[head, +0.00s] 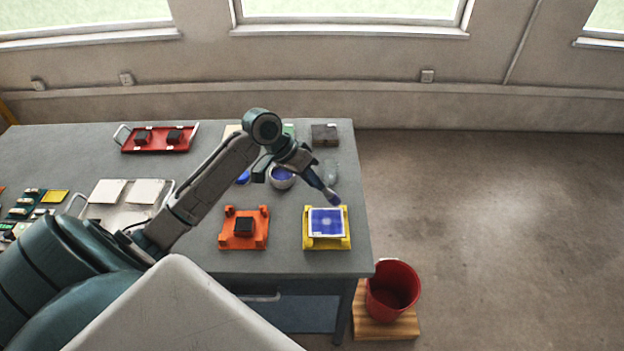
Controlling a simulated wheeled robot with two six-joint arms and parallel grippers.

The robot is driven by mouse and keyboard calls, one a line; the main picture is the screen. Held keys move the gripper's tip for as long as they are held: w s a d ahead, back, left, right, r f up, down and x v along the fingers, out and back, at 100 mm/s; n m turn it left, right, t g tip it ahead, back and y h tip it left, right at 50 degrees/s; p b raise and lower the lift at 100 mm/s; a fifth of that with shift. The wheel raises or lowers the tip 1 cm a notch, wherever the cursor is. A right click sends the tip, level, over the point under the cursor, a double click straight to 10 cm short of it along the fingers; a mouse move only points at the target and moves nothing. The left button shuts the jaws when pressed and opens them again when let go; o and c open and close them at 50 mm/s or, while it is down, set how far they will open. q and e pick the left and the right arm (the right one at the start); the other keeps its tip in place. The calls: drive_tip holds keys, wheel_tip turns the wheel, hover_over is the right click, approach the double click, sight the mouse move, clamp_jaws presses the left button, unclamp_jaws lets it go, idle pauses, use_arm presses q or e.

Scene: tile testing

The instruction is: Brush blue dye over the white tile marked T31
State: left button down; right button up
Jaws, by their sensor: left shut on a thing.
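The tile (327,222) lies flat on a yellow stand (345,242) near the table's right front edge. Its face is mostly blue, with a paler patch in the middle and a thin white border. No marking on it is readable at this size. My left gripper (311,178) is shut on a brush, just behind and above the tile. The brush's dark blue tip (333,198) points down at the tile's back edge; I cannot tell whether it touches. A white cup (282,183) of blue dye stands behind and left of the tile. My right gripper is not in view.
An orange stand (257,242) with a black block is left of the yellow one. A clear glass item (330,172) and a dark box (324,135) stand behind. A white tray (110,212) with two pale tiles and a red tray (158,149) are left. A red bucket (392,288) stands below.

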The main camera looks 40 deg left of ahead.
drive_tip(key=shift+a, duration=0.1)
use_arm(q)
drive_tip(key=shift+a+r+m+b, duration=0.3)
drive_tip(key=shift+m+b, duration=0.1)
drive_tip(key=shift+m, duration=0.3)
drive_tip(key=r+m, duration=0.1)
drive_tip(key=m, duration=0.1)
drive_tip(key=s+a+m+b, duration=0.1)
drive_tip(key=m, duration=0.1)
drive_tip(key=a+r+m+b, duration=0.1)
drive_tip(key=m, duration=0.1)
drive_tip(key=shift+s+r, duration=0.15)
drive_tip(key=shift+r, duration=0.15)
drive_tip(key=shift+m, duration=0.8)
drive_tip(key=f+b, duration=0.4)
drive_tip(key=b, duration=0.1)
drive_tip(key=shift+s+a+b, duration=0.15)
drive_tip(key=shift+s+b, duration=0.05)
drive_tip(key=shift+b, duration=0.15)
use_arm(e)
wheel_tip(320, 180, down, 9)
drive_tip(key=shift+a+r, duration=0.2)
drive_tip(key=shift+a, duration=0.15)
